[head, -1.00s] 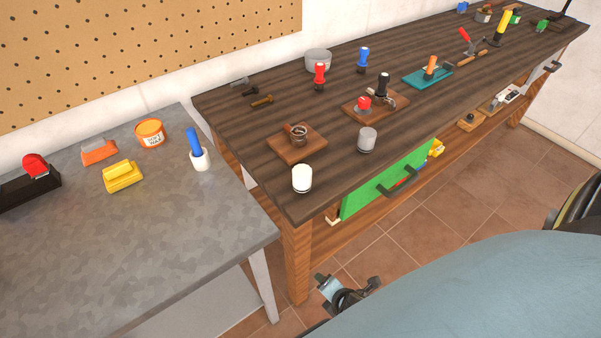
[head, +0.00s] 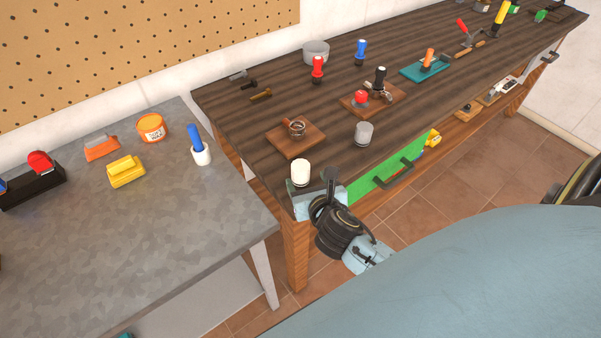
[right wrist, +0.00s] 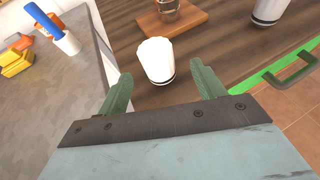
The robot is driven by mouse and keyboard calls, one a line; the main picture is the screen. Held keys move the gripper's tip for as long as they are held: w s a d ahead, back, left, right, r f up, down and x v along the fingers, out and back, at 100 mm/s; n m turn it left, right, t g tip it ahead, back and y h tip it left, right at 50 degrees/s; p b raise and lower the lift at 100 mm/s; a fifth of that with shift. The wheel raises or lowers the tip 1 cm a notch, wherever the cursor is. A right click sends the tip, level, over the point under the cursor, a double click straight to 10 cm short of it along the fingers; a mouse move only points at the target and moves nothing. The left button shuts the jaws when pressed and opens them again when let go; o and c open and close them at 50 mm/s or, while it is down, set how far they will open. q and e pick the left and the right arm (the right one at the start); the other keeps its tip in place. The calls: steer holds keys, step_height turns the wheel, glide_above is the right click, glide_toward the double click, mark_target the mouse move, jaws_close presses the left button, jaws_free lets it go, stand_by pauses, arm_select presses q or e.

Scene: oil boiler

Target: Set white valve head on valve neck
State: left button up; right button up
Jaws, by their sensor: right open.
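The white valve head (head: 300,172), a white cylinder with a dark band at its base, stands upright at the near left corner of the dark wooden bench. My right gripper (head: 316,190) is at that corner, just in front of it. In the right wrist view, the valve head (right wrist: 156,60) stands just beyond and between the open green fingertips (right wrist: 162,82), with nothing held. A wooden board with a coppery ringed fitting (head: 295,128) lies behind it; this may be the valve neck, but I cannot tell for sure. My left gripper is not seen.
A grey cylinder (head: 363,133) stands to the right of the valve head. Another board (head: 385,104) bears a red knob and a black-handled part. A green drawer (head: 372,180) with a dark handle is under the bench's front edge. A grey table (head: 110,240) adjoins at left.

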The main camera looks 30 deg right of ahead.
mark_target(304, 176)
steer(key=shift+x, duration=3.1)
steer(key=shift+a+r, duration=0.1)
steer(key=shift+r, duration=0.05)
steer(key=c, duration=1.1)
step_height(304, 176, up, 10)
steer(key=shift+r+p, duration=0.1)
steer(key=shift+p, duration=1)
steer(key=shift+w, duration=0.1)
